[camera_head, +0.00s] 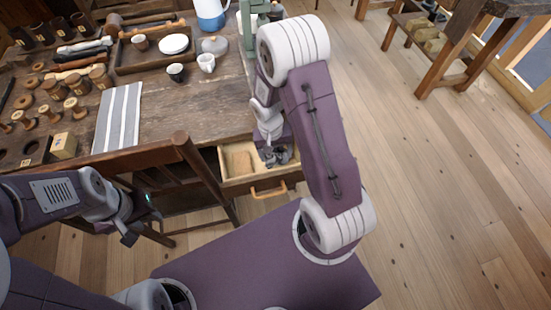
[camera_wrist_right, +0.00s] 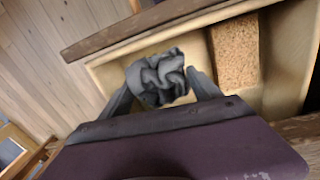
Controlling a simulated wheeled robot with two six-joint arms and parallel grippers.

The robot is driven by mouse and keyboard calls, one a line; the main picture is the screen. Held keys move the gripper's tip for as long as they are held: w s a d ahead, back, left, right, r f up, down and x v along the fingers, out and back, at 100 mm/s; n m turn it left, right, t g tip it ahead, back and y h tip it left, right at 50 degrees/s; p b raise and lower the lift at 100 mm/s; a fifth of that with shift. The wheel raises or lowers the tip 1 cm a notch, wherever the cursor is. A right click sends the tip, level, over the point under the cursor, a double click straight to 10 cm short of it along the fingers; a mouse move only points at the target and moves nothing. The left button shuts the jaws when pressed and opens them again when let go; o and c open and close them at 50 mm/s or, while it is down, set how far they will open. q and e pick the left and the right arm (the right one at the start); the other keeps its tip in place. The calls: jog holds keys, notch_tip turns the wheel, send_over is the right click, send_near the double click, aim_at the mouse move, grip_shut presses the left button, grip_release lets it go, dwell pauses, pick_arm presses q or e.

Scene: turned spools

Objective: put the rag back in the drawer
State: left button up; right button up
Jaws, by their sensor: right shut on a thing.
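The drawer (camera_head: 262,188) is pulled out of the wooden workbench, with an orange-brown handle on its front. It also shows in the right wrist view (camera_wrist_right: 97,75). My right gripper (camera_head: 276,160) reaches down into or just over the drawer. In the right wrist view it is shut on the crumpled grey rag (camera_wrist_right: 158,78), which sits between its two fingers over the drawer. I cannot tell whether the rag touches the drawer floor. My left gripper (camera_head: 131,236) hangs low at the left, by the chair and away from the drawer; its fingers are too small and dark to read.
A tan cork-like block (camera_wrist_right: 235,52) lies in the drawer beside the rag. A wooden chair (camera_head: 181,146) stands left of the drawer. The workbench (camera_head: 185,120) holds spools, a striped cloth (camera_head: 118,117), cups and a tray.

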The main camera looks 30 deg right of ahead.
aim_at(276, 159)
jog(key=shift+f+b, duration=0.3)
jog(key=shift+f, duration=1.3)
jog(key=shift+f, duration=0.2)
jog(key=o, duration=1.4)
jog(key=shift+r, duration=0.1)
jog(key=shift+o, duration=0.2)
